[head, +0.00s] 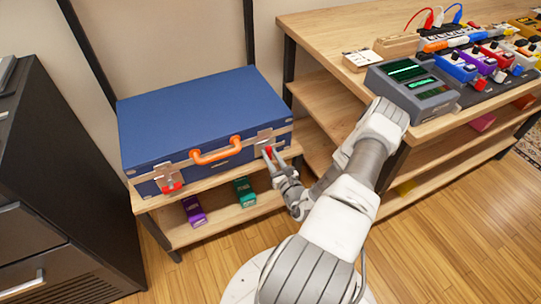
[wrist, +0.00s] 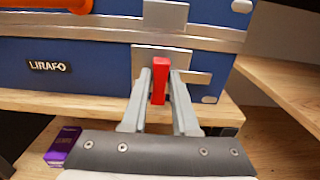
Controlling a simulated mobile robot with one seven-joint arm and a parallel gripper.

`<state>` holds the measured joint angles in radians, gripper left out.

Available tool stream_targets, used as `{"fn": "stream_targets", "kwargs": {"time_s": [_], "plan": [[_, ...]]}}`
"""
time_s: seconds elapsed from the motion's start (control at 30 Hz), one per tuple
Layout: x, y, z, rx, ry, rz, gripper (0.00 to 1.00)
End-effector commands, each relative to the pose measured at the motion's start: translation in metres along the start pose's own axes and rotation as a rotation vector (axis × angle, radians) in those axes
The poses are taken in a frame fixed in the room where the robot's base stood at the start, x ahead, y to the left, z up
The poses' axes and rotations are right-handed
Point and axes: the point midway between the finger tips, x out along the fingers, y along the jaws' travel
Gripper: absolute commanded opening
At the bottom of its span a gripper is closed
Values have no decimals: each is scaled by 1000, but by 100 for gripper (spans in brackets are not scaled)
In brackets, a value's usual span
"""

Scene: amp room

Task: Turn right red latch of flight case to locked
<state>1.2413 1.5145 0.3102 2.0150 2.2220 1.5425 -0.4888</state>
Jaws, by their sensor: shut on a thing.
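The blue flight case (head: 200,112) lies closed on a low wooden shelf, with an orange handle (head: 216,154) on its front. Its right red latch (wrist: 159,80) stands upright on a metal plate on the case front in the wrist view. My gripper (wrist: 160,85) is shut on this latch, one finger on each side of it. In the head view my gripper (head: 273,156) reaches the case's front right, and only a little red shows at the fingertips. The left red latch (head: 171,186) is at the front left and looks closer to lying flat.
A purple box (head: 194,211) and a green box (head: 245,192) stand on the lower shelf under the case. A black cabinet (head: 50,190) is at the left. A wooden bench (head: 330,35) with several effect pedals is at the right.

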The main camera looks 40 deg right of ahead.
Motion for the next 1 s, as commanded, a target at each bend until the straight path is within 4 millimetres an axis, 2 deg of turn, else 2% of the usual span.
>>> {"fn": "stream_targets", "kwargs": {"time_s": [0.03,0.1,0.57,0.77,1.0], "plan": [[0,0,0,0,0,0,8],[0,0,0,0,0,0,0],[0,1,1,-50,0,1,0],[0,2,2,-168,2,2,0],[0,3,2,-384,2,2,0]]}}
